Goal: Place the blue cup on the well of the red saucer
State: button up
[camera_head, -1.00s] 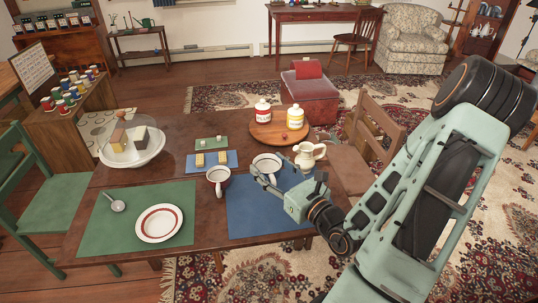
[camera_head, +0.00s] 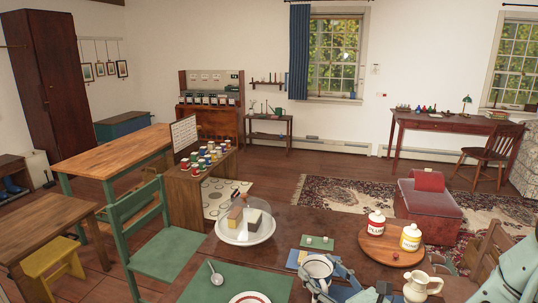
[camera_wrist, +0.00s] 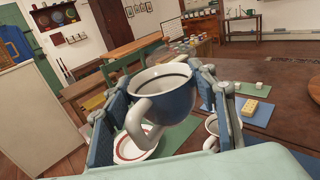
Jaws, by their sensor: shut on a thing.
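The blue cup (camera_wrist: 172,103), blue outside with a white inside, dark inner band and white handle, is held between the two fingers of my gripper (camera_wrist: 168,100) in the wrist view. It is off the table with its mouth up, slightly tilted. In the head view the cup (camera_head: 318,266) shows in my gripper (camera_head: 335,281) near the bottom edge. The red saucer, a white dish with a red ring (camera_wrist: 122,151), lies on the green mat beyond the cup in the wrist view, partly hidden by it. In the head view only its far rim (camera_head: 249,293) shows.
A second cup (camera_wrist: 212,126) stands right of the held cup in the wrist view. A glass-domed dish (camera_head: 244,234), a wooden round board (camera_head: 372,250) with jars and a cream pitcher (camera_head: 418,288) stand on the table. The green mat (camera_head: 205,283) has a ladle on it.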

jog(key=shift+d+r+p, duration=0.3)
jog(key=shift+r+p, duration=0.5)
jog(key=shift+p, duration=0.05)
notch_tip(320, 180, up, 6)
jog(key=p, duration=1.1)
jog(key=shift+f+p, duration=0.1)
jog(key=shift+p, duration=0.2)
jog(key=shift+w+a, duration=0.15)
jog(key=shift+a, duration=0.1)
